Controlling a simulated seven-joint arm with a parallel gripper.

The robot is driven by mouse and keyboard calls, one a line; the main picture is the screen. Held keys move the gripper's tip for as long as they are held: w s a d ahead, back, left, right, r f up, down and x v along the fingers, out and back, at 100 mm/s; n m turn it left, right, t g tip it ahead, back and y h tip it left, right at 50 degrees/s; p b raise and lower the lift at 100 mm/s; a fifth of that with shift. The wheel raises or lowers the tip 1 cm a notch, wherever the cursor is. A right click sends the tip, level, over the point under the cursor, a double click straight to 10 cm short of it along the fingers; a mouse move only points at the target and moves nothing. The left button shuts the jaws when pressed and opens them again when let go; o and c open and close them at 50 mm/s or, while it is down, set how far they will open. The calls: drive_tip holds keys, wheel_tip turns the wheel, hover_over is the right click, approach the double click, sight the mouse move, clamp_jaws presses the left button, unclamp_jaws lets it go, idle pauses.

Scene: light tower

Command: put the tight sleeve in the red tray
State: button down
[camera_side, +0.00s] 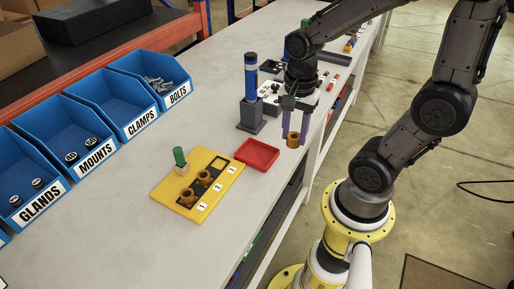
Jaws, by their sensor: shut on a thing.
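The red tray lies flat on the bench and looks empty. A yellow board (217,186) numbered 1, 2 and 3 lies to the left of the tray. Two more brown-orange sleeves (203,177) sit on it by the numbers 1 and 2, and the square by the number 3 looks empty.
A green-topped peg (180,157) stands at the yellow board's left edge. A blue and dark upright post (251,95) stands behind the tray. Labelled blue bins (110,105) line the back left. Small parts lie behind my gripper. Bench is clear left of the board.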

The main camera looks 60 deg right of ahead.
drive_tip(key=w+d+f, duration=0.2)
drive_tip(key=w+f, duration=0.1)
drive_tip(key=w, duration=0.4)
hover_over(257, 156)
wheel_tip(257, 156, down, 6)
drive_tip(key=shift+s+r, duration=0.1)
drive_tip(key=shift+s, duration=0.05)
drive_tip(key=shift+f, duration=1.65)
drive_tip(key=shift+f, duration=0.15)
drive_tip(key=shift+c, duration=2.3)
unclamp_jaws()
